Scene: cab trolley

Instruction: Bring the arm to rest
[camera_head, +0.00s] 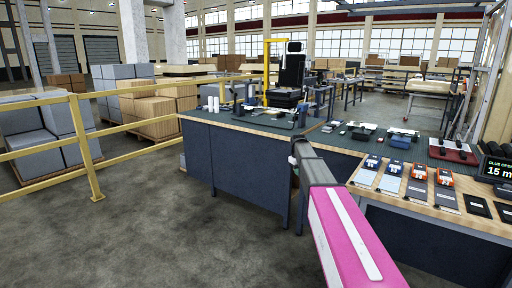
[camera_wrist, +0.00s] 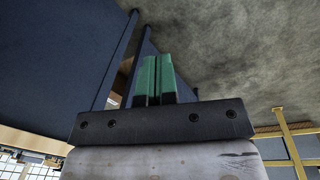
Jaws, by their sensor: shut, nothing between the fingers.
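My arm, pink with a grey forearm, reaches from the lower edge of the head view up toward the workbench (camera_head: 250,165). Its far end is near the bench's front, and my gripper is hard to make out there. In the wrist view my gripper (camera_wrist: 157,62) shows two green fingers close together, shut with nothing between them. Beyond them are a dark blue bench panel (camera_wrist: 55,55) and bare grey floor. I cannot tell the exact gap between the fingers and the bench.
The right bench wing holds blue devices (camera_head: 373,162), orange devices (camera_head: 444,176) and a display screen (camera_head: 496,168). A black chair (camera_head: 291,72) stands behind the bench. A yellow railing (camera_head: 88,150) and stacked boxes (camera_head: 153,110) are at left. The floor at front left is clear.

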